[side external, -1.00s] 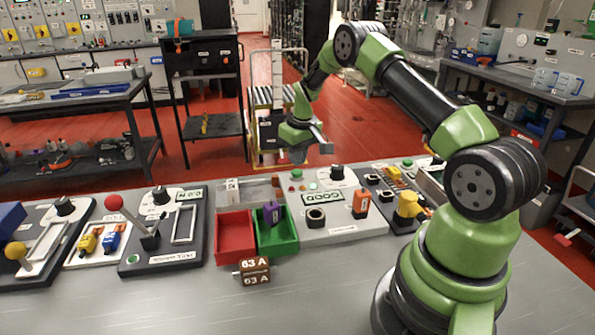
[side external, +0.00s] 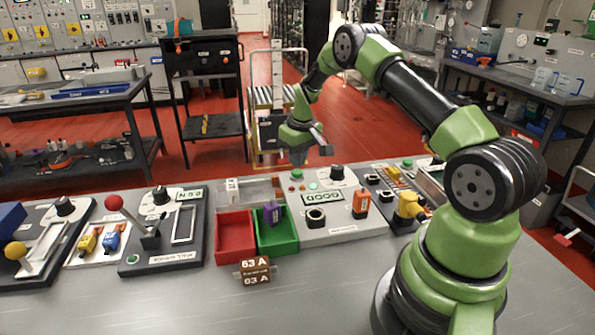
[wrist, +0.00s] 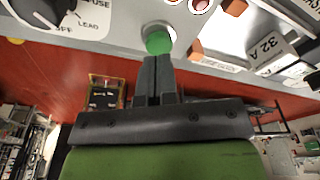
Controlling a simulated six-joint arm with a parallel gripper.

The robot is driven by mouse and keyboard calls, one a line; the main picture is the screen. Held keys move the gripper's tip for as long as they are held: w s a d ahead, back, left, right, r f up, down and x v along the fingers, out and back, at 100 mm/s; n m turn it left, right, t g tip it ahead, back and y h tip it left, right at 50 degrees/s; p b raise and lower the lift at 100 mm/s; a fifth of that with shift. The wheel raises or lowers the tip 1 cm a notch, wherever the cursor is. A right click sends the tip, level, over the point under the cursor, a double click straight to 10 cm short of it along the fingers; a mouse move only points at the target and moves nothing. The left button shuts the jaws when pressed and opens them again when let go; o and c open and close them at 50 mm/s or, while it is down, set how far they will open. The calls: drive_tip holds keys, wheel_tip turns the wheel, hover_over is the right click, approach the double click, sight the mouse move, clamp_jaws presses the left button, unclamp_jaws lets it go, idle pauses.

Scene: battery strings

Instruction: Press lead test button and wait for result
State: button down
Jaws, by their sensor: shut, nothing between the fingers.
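The grey test panel (side external: 345,232) stands on the table, with a green push button (side external: 297,174) at its back left. In the wrist view the green button (wrist: 158,40) sits right at the tips of my gripper (wrist: 153,62). My gripper (side external: 298,163) is shut and empty, pointing down just over the button. I cannot tell whether the tips touch it or press it in. A black selector knob (side external: 337,173) is beside it, and its labels in the wrist view include LEAD. The panel's display (side external: 322,197) appears to read GOOD. A small green lamp (side external: 313,186) looks lit.
A red bin (side external: 236,240) and a green bin (side external: 290,243) holding a purple piece (side external: 272,212) stand left of the panel. An orange piece (side external: 360,202) stands upright on the panel. A brown 63 A block (side external: 255,271) lies in front.

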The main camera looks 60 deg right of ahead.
sight(297, 172)
drive_tip(key=shift+f, duration=1.2)
drive_tip(key=shift+r, duration=3.05)
drive_tip(key=shift+a+r, duration=0.1)
drive_tip(key=s+a+r+t, duration=0.1)
drive_tip(key=s+a+r, duration=0.1)
drive_tip(key=a+r, duration=0.55)
drive_tip(key=s+a+r+t, duration=0.15)
drive_tip(key=a+r, duration=0.35)
drive_tip(key=r, duration=0.5)
drive_tip(key=s+a+r+t+y, duration=0.1)
drive_tip(key=s+a, duration=0.4)
drive_tip(key=s, duration=0.5)
drive_tip(key=s+a+r+m+t+y, duration=0.1)
drive_tip(key=s+a+r+t, duration=0.1)
drive_tip(key=s+a, duration=0.4)
drive_tip(key=s, duration=0.3)
drive_tip(key=shift+s+a+r, duration=0.25)
drive_tip(key=shift+s, duration=0.1)
